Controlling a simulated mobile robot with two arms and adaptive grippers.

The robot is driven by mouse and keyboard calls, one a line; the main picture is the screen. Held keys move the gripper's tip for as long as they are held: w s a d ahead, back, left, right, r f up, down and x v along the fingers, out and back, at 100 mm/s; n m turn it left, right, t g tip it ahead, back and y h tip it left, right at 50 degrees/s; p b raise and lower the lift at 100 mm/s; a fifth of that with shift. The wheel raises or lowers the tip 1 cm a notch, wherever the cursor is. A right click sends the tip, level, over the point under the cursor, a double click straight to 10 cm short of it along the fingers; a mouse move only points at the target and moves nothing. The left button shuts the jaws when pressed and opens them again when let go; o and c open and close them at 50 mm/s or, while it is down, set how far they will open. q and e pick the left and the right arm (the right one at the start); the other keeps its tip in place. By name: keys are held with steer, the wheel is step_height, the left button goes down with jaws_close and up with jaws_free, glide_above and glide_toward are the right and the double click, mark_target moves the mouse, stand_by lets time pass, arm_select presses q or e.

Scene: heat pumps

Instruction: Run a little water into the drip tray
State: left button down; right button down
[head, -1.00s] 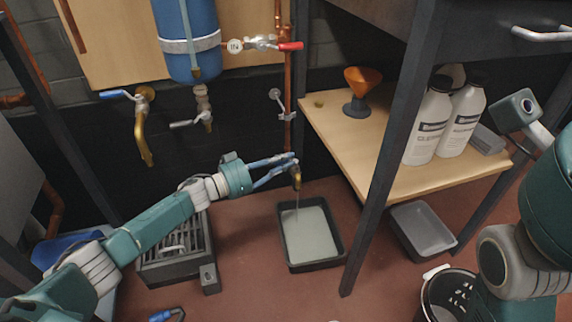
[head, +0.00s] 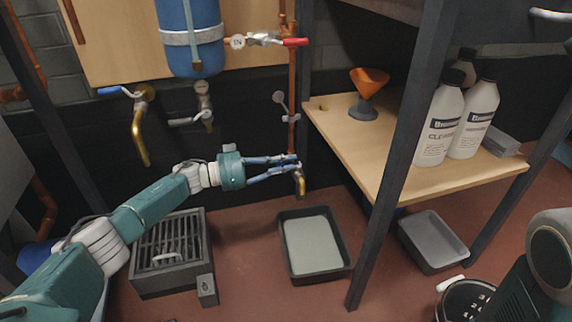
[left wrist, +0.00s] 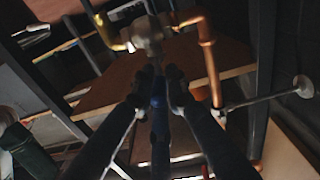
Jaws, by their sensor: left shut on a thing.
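The drip tray (head: 322,275) is a black rectangular tray on the floor, with a flat pale grey surface inside that looks like water. A small brass tap (head: 300,184) at the foot of the copper pipe hangs above its back edge, spout downward. No stream shows below the spout now. My left gripper (head: 296,162) is shut on the tap's handle, which the fingers mostly hide. In the left wrist view the fingertips (left wrist: 160,80) meet just below the tap body (left wrist: 150,36), with something blue between them. My right gripper is out of view; only part of that arm shows.
A black grated box (head: 172,250) stands left of the tray. A shelf (head: 335,128) with an orange funnel (head: 367,84) and white bottles (head: 440,122) is to the right. Its dark leg (head: 375,225) stands beside the tray. A grey tray (head: 432,240) lies below the shelf.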

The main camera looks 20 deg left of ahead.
arm_select(q)
steer(key=shift+w+a+r, duration=0.35)
steer(key=shift+w+a, duration=0.05)
steer(key=shift+a, duration=0.05)
steer(key=c, duration=1.7)
jaws_free()
steer(key=shift+c, duration=0.2)
steer(key=shift+s+f, duration=0.1)
steer(key=shift+f, duration=0.1)
steer(key=shift+d, duration=0.15)
steer(key=shift+s, duration=0.1)
steer(key=v, duration=0.7)
steer(key=shift+a, duration=0.2)
steer(key=shift+s+f, duration=0.1)
